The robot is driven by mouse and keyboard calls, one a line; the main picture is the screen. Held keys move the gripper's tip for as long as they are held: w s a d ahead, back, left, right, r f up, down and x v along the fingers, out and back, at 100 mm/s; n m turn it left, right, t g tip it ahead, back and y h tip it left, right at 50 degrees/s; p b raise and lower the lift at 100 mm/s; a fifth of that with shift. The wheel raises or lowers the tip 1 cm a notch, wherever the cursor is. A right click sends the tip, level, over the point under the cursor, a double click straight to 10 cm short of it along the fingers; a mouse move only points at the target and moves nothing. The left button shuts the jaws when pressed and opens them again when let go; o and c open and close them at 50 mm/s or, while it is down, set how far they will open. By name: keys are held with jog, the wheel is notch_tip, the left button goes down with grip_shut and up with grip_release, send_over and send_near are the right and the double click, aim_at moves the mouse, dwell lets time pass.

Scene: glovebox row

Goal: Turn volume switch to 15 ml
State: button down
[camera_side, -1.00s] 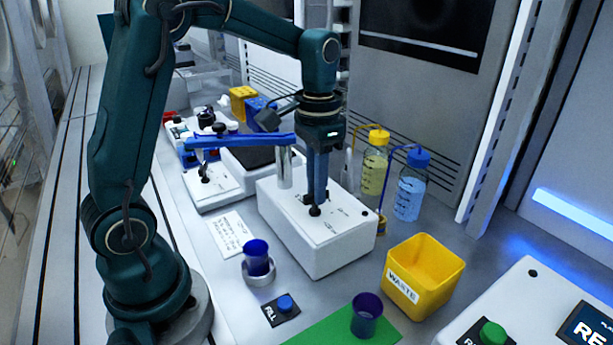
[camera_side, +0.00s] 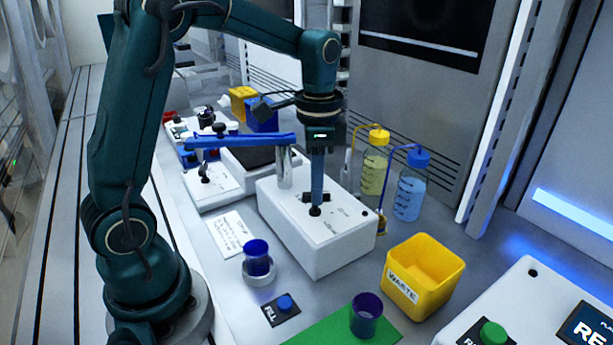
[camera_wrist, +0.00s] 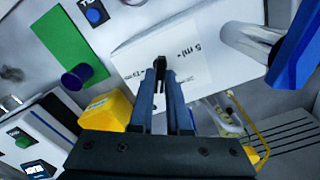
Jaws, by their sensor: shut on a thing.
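The volume switch is a small black knob (camera_side: 315,211) on the top of a white dispenser box (camera_side: 335,248). My gripper (camera_side: 317,204) points straight down over the box, its blue fingers shut on the switch. In the wrist view my gripper (camera_wrist: 161,72) has its fingertips close together at the black switch (camera_wrist: 178,73), which they partly hide. A "5 ml" mark (camera_wrist: 204,50) is printed to the right of the switch there. Other marks near the fingers are too small or covered to read, so the switch's setting cannot be told.
A blue arm (camera_side: 238,140) with a grey cylinder is behind my gripper. Yellow (camera_side: 373,172) and blue (camera_side: 409,192) bottles stand right of the box. A yellow waste bin (camera_side: 426,268), a blue cup (camera_side: 257,258) and a purple cup (camera_side: 366,316) stand in front.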

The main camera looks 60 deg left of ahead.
jog(key=c, duration=0.9)
grip_release()
jog(key=shift+r, duration=0.15)
jog(key=shift+r, duration=2.5)
